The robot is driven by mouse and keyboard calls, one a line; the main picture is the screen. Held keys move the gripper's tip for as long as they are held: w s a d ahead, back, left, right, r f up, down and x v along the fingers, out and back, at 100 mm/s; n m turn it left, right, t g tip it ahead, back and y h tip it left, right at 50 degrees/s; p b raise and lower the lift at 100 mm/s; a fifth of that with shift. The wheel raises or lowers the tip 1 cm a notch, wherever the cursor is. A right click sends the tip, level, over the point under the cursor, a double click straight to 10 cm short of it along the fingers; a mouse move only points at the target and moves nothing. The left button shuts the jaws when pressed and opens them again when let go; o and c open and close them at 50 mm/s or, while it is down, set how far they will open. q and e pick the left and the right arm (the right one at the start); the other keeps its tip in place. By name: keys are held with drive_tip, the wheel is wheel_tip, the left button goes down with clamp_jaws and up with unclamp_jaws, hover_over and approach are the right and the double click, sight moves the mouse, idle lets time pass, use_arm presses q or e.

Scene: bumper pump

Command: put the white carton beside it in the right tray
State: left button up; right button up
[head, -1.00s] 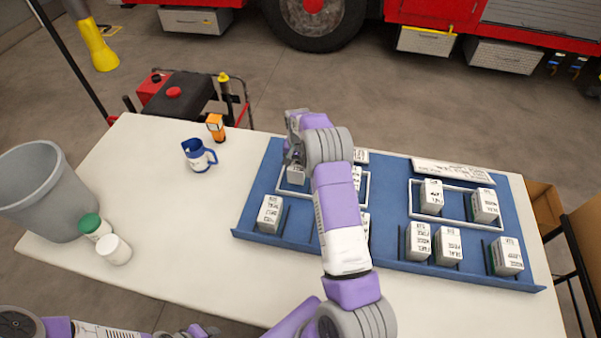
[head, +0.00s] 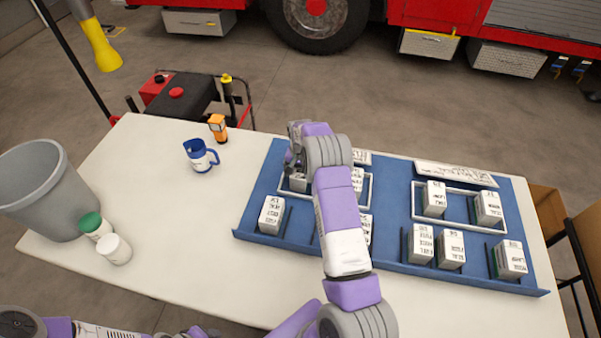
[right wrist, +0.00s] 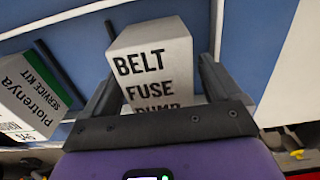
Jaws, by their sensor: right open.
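A white carton (right wrist: 153,62) printed BELT, FUSE and a partly covered third line stands between the fingers of my right gripper (right wrist: 157,75) in the right wrist view. The fingers are open, one on each side of it. In the head view my right gripper (head: 293,150) is above this carton (head: 298,183), at the left end of the left white-rimmed tray (head: 370,190). My right arm hides much of that tray. The right tray (head: 413,200) holds two white cartons, one at left (head: 434,198) and one at right (head: 488,208). My left gripper is out of view.
More white cartons stand along the blue board's front, including one at left (head: 271,214) and one at right (head: 510,259). A flat white sign (head: 455,173) lies behind the right tray. A blue-and-white jug (head: 201,156), orange lamp (head: 217,127) and grey bin (head: 48,195) are at left.

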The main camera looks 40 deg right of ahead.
drive_tip(key=shift+r, duration=0.1)
wheel_tip(320, 180, up, 12)
drive_tip(key=p, duration=0.1)
drive_tip(key=shift+p, duration=0.4)
idle(0.4)
